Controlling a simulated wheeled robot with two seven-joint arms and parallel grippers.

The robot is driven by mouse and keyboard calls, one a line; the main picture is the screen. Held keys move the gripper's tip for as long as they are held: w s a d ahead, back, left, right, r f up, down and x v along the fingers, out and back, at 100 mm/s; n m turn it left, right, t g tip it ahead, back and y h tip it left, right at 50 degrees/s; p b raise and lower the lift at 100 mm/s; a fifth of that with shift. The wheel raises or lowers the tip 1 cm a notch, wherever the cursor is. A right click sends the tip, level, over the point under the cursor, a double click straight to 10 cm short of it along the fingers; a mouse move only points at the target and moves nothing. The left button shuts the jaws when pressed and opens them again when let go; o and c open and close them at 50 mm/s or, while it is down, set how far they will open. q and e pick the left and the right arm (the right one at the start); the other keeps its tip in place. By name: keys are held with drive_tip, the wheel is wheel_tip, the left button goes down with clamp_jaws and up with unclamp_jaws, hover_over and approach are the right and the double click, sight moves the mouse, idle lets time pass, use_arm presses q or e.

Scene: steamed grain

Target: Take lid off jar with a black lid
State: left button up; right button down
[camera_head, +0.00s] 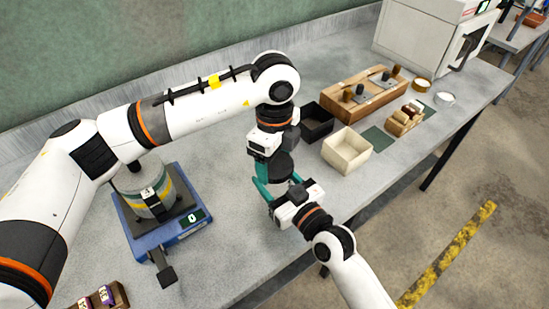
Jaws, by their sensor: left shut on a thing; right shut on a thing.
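My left gripper (277,152) comes down from above the table's middle and is shut on the black lid (281,167), a dark round shape just below its housing. My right gripper (278,184) reaches in from the lower right. Its teal fingers lie on both sides of the jar (277,188) beneath the lid, and it is shut on the jar. The jar is small and mostly hidden by the fingers and the gripper body. I cannot tell whether lid and jar touch.
A cream open box (346,151) and a black open box (315,122) stand right of the grippers. Behind is a wooden block with weights (364,96). A blue scale (180,232) with a container (146,192) stands left. The table's front edge runs close below the grippers.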

sight(274, 163)
use_arm(q)
drive_tip(key=shift+r, duration=0.1)
use_arm(e)
drive_tip(key=shift+f, duration=0.1)
use_arm(q)
drive_tip(key=shift+r, duration=1.9)
use_arm(e)
drive_tip(key=shift+c, duration=1.6)
unclamp_jaws()
